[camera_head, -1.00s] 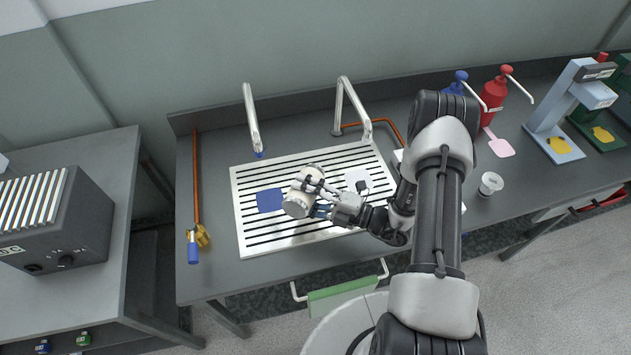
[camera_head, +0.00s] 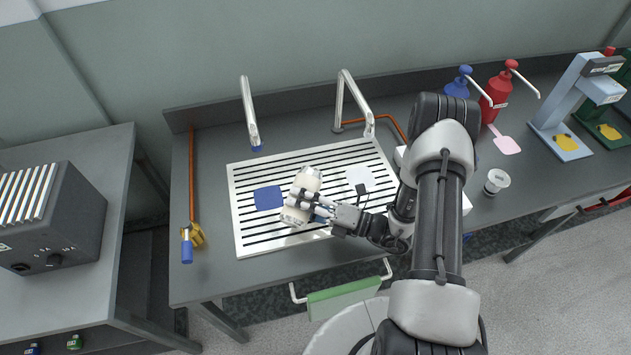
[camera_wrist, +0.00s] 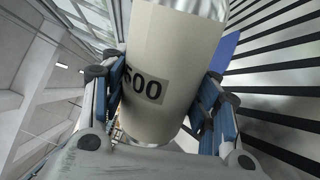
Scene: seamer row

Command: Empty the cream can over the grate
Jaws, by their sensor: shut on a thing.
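The cream can (camera_head: 307,182) is a cream cylinder with silvery ends, seen over the grate in the head view. It is tilted, and its label ending in "00" shows in the wrist view (camera_wrist: 165,70). My gripper (camera_head: 304,199) is shut on the can's side, with one finger on each side in the wrist view (camera_wrist: 160,108). The grate (camera_head: 246,224) is a white slotted panel set in the grey bench. I cannot tell how much the can holds; its mouth is not clearly visible.
A blue square (camera_head: 268,198) and a white square (camera_head: 360,177) lie on the grate. Two taps (camera_head: 250,112) (camera_head: 352,100) stand behind it. A clear cup (camera_head: 495,181), red bottle (camera_head: 497,92) and blue-grey stand (camera_head: 570,110) are right.

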